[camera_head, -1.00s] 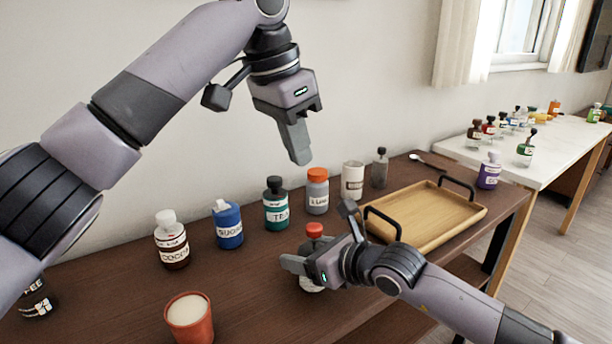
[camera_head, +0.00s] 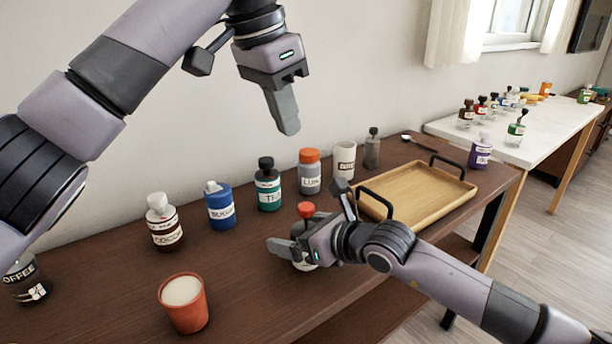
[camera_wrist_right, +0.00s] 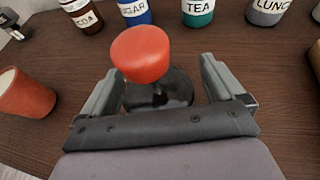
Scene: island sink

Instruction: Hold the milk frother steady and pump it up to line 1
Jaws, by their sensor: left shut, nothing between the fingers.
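The milk frother, with a red knob (camera_head: 306,209), stands on the brown table in front of the row of jars. My right gripper (camera_head: 290,246) is low at the table, one finger on each side of the frother. In the right wrist view the red knob (camera_wrist_right: 140,54) rises above a dark lid between the fingers (camera_wrist_right: 160,88). Whether the fingers touch the frother is unclear, as its lower body is mostly hidden. No line marks can be read. My left gripper (camera_head: 288,130) is shut and empty, pointing down in the air above and behind the frother.
Behind stand cocoa (camera_head: 165,230), sugar (camera_head: 220,208) and tea (camera_head: 268,188) bottles, an orange-lidded jar (camera_head: 309,175) and a white cup (camera_head: 343,160). A terracotta cup (camera_head: 196,310) stands front left. A wooden tray (camera_head: 440,203) lies right.

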